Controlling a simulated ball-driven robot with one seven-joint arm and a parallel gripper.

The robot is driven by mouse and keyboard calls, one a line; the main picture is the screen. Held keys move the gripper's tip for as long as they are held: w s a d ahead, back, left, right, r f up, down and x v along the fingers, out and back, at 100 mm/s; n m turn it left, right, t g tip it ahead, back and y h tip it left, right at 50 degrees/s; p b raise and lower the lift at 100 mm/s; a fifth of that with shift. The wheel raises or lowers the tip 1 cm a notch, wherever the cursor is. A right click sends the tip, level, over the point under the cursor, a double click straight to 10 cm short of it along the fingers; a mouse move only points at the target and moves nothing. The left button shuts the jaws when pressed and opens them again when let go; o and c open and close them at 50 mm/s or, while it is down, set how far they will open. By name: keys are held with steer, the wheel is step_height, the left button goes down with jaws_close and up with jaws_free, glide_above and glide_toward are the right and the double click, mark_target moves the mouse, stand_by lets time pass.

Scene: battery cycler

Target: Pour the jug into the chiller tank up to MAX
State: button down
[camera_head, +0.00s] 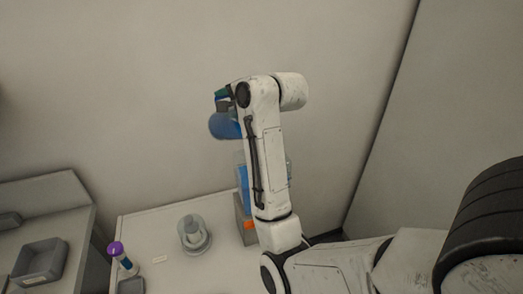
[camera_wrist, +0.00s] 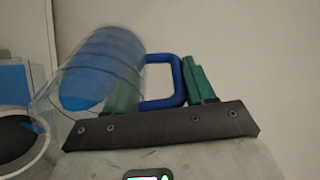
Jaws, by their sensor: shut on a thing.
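My gripper (camera_head: 222,96) is raised high over the table, with green fingers that also show in the wrist view (camera_wrist: 160,82). It is shut on the blue handle of a clear jug (camera_wrist: 100,62) holding blue liquid. The jug is tipped well over, its open end to the lower left in the wrist view. In the head view the jug (camera_head: 224,126) hangs above and left of the chiller tank (camera_head: 243,229). The tank has a grey base, an orange label and blue liquid above, and is partly hidden behind my arm. I cannot read a MAX mark or see a stream.
On the white table (camera_head: 155,222) stands a clear vessel on a round base (camera_head: 193,235), left of the tank. A purple-capped bottle (camera_head: 120,256) and a small grey tray (camera_head: 131,286) are at the left edge. Another grey tray (camera_head: 40,261) lies on the side bench. A wall is behind.

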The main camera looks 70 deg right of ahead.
steer(key=shift+r, duration=0.1)
steer(key=shift+w+d+f+g+y, duration=0.15)
steer(key=shift+w+f+g+y, duration=0.15)
steer(key=shift+w+f+g, duration=0.3)
steer(key=shift+w+d+f+g, duration=0.1)
steer(key=shift+w+g, duration=0.15)
steer(key=shift+g, duration=0.25)
steer(key=shift+w+g, duration=0.25)
steer(key=shift+g, duration=0.25)
steer(key=shift+w+d+f+g+y, duration=0.1)
steer(key=shift+w+f+g+y, duration=0.1)
steer(key=shift+g+y, duration=0.25)
steer(key=shift+w, duration=0.1)
